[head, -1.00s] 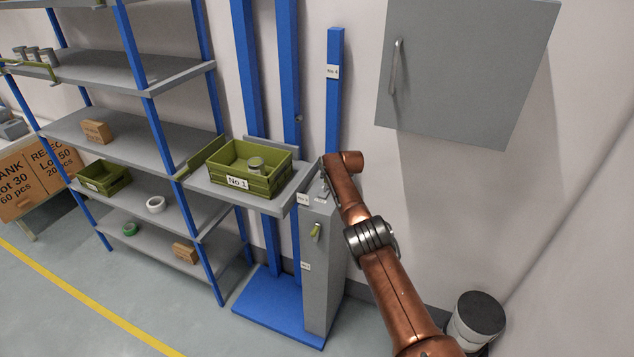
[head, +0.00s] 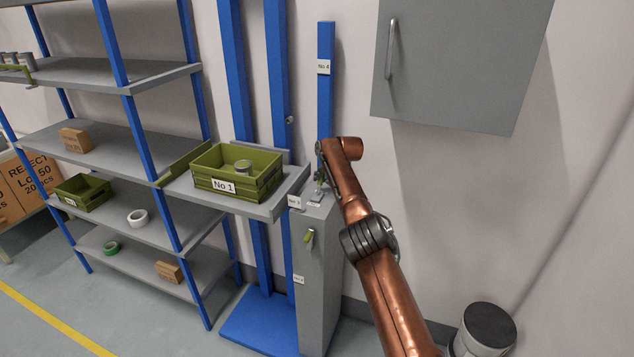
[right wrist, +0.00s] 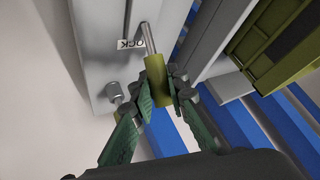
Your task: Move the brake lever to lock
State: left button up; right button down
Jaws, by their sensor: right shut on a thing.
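A lever with an olive-green grip (right wrist: 155,75) and a metal rod shows in the right wrist view, its rod beside a partly hidden label ending in "OCK" (right wrist: 130,43). My right gripper (right wrist: 160,92) is shut on the olive grip, with its green finger pads on both sides. In the head view my right gripper (head: 319,178) is at the top of the grey column (head: 318,265), small and partly hidden by my arm. A second green-handled lever (head: 309,237) is on the column's front face. My left gripper is not in view.
A grey shelf (head: 270,208) with a green crate labelled No 1 (head: 255,187) stands just left of the gripper. A grey wall cabinet (head: 455,70) hangs at the upper right. A dark-topped bin (head: 488,325) stands at lower right.

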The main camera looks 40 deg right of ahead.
jog(key=shift+d+r, duration=0.1)
jog(key=shift+r, duration=0.25)
jog(key=c, duration=2.2)
grip_release()
jog(key=o, duration=0.4)
jog(key=shift+f, duration=0.3)
jog(key=shift+c, duration=0.2)
jog(key=shift+a, duration=0.2)
jog(key=shift+a+r, duration=0.3)
jog(key=shift+s+d+r, duration=0.1)
jog(key=shift+s+d, duration=0.15)
jog(key=shift+s, duration=1.45)
jog(key=s+a, duration=0.1)
jog(key=s, duration=0.8)
jog(key=shift+s, duration=0.25)
